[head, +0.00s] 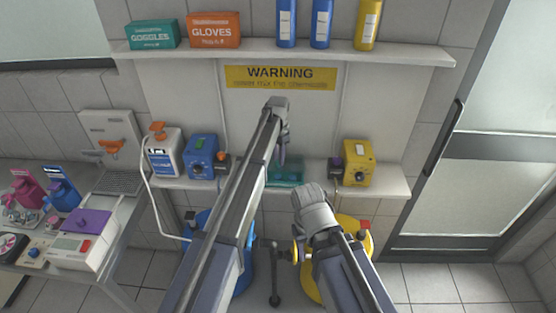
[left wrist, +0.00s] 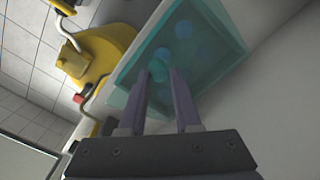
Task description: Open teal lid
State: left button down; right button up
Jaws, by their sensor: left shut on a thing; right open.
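The teal see-through lid (head: 291,170) shows on the box at the middle of the lower shelf, partly behind my left arm. In the left wrist view the teal lid (left wrist: 215,50) is large, with blurred round blue shapes behind it. My left gripper (head: 283,158) points down at it from above. In the left wrist view the fingers of my left gripper (left wrist: 168,75) are shut on a small round teal knob (left wrist: 158,70) at the lid. The lid looks seated. My right gripper (head: 312,198) is lower, in front of the shelf, apart from the lid; its fingers are hard to make out.
A blue pump (head: 201,155) and a yellow pump (head: 358,163) flank the box on the lower shelf (head: 385,183). Blue and yellow tanks (head: 361,238) stand below. The upper shelf (head: 390,54) holds boxes and bottles. A side table (head: 117,236) with lab gear is at left.

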pick_arm(q)
jog(key=w+r, duration=0.1)
jog(key=w+r+p, duration=0.1)
jog(key=shift+w+a+r+p, duration=0.15)
jog(key=shift+w+p, duration=0.15)
jog(key=shift+w, duration=0.05)
jog(key=shift+w+a+r, duration=0.1)
jog(key=shift+w+r, duration=0.2)
jog(key=shift+w, duration=0.1)
jog(key=c, duration=1)
grip_release()
jog(key=o, duration=0.3)
jog(key=shift+w+a+f, duration=0.1)
jog(key=shift+w+f, duration=0.2)
jog(key=shift+w, duration=0.05)
jog(key=shift+o, duration=0.2)
jog(key=shift+s, duration=0.2)
jog(key=shift+s+r+p, duration=0.1)
jog(key=shift+r+p, duration=0.05)
jog(key=shift+p, duration=0.15)
